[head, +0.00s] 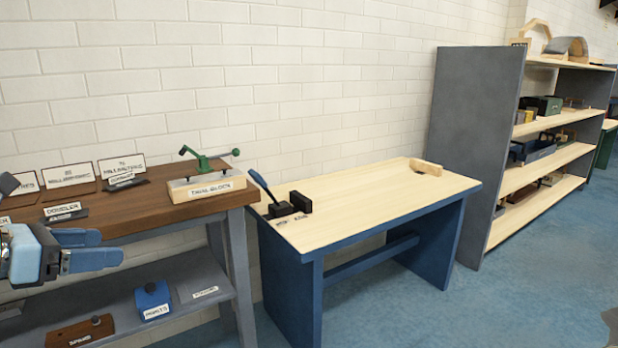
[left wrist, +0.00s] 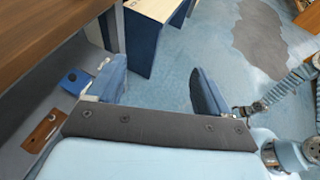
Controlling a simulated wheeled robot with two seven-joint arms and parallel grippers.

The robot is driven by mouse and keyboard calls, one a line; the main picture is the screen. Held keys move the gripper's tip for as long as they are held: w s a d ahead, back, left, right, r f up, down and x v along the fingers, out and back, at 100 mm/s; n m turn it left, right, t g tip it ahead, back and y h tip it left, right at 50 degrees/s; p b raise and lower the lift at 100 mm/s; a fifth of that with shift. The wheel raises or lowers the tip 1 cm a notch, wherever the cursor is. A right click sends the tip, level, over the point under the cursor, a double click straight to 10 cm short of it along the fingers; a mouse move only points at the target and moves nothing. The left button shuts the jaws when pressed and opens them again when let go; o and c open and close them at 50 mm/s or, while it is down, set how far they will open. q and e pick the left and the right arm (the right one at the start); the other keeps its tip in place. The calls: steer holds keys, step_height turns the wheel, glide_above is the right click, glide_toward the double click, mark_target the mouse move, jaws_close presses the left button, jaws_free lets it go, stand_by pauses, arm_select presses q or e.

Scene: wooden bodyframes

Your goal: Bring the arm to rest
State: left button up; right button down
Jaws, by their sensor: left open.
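My left gripper (head: 92,248) comes in from the left edge in the head view, in front of the brown wooden bench. Its two blue fingers are apart with nothing between them. In the left wrist view my left gripper (left wrist: 160,92) also shows open and empty, with blue floor between the fingers. My right gripper is not clearly in view.
The brown bench (head: 150,222) bears label cards and a green-handled tool (head: 208,164); its lower shelf (head: 190,285) holds a blue block (head: 152,300). A pale table (head: 370,205) and a shelf unit (head: 480,130) stand to the right. Blue floor (head: 500,300) is open in front.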

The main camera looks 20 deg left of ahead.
arm_select(q)
steer(key=w+f+m+g, duration=0.2)
steer(key=w+f, duration=0.2)
steer(key=f, duration=0.6)
steer(key=w+f+m+g, duration=0.2)
steer(key=w+f, duration=0.3)
steer(key=f, duration=0.5)
steer(key=w+d+f+m+g, duration=0.1)
steer(key=d+f+m+g, duration=0.2)
steer(key=f, duration=0.6)
steer(key=w+d+f+m+g, duration=0.1)
steer(key=d+f+m, duration=0.2)
steer(key=d+f, duration=0.35)
steer(key=s+d+f+m+g, duration=0.2)
steer(key=s+d+f+m, duration=0.3)
steer(key=d+f+m, duration=0.4)
steer(key=s+d+f+m+g, duration=0.2)
steer(key=s+d+f+m, duration=0.3)
steer(key=d+f+m, duration=0.5)
steer(key=d+f, duration=0.3)
steer(key=f, duration=0.1)
steer(key=shift+s+d+f+y, duration=0.2)
steer(key=shift+s+y, duration=0.1)
